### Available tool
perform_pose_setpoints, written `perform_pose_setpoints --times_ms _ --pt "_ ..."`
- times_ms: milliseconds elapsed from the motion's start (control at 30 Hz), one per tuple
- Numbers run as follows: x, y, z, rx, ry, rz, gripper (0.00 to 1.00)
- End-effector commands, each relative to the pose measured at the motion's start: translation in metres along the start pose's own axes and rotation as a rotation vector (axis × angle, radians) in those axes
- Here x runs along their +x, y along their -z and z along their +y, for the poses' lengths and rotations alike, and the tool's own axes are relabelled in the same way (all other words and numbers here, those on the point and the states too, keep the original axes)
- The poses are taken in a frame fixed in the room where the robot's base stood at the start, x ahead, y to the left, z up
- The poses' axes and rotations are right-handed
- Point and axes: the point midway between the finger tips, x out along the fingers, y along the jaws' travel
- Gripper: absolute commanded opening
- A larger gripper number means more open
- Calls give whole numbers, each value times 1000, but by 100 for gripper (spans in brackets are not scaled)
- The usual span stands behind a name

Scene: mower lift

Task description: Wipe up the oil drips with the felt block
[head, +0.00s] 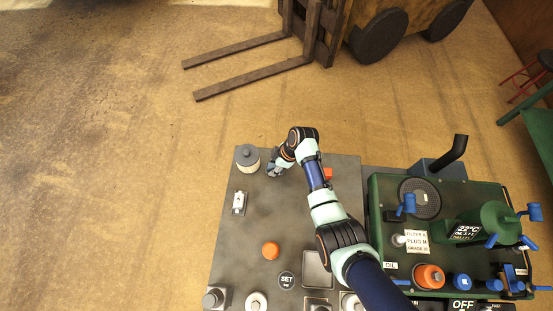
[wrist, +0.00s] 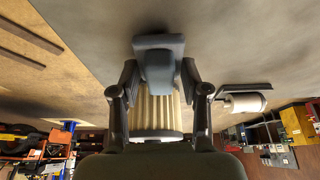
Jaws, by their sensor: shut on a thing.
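My gripper (wrist: 159,72) is shut on a small blue-grey block, which looks like the felt block (wrist: 158,48), between its fingertips. In the head view my gripper (head: 274,168) is low over the far left part of the grey bench top (head: 340,205). A pleated cream filter with a grey cap (head: 247,158) stands just left of it. The filter's pleats (wrist: 158,112) show behind the block in the wrist view. I cannot clearly make out oil drips; the bench has only faint darker patches. The block's underside is hidden.
A small silver fitting (head: 239,203) and an orange knob (head: 270,250) are on the bench. A green engine (head: 445,235) with blue handles stands at right. A red piece (head: 328,173) sits beside my arm.

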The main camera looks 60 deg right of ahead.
Motion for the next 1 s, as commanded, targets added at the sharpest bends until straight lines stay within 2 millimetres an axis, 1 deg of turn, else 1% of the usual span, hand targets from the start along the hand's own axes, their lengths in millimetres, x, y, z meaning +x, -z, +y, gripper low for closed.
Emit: perform_pose_setpoints --times_ms 33,600,733,1000 --pt "-18 8 1 -4 -8 2 13" --pt "-62 34 -3 -16 1 1 13" --pt "-67 37 -4 -18 2 1 13" --pt "-66 37 -4 -18 2 1 13"
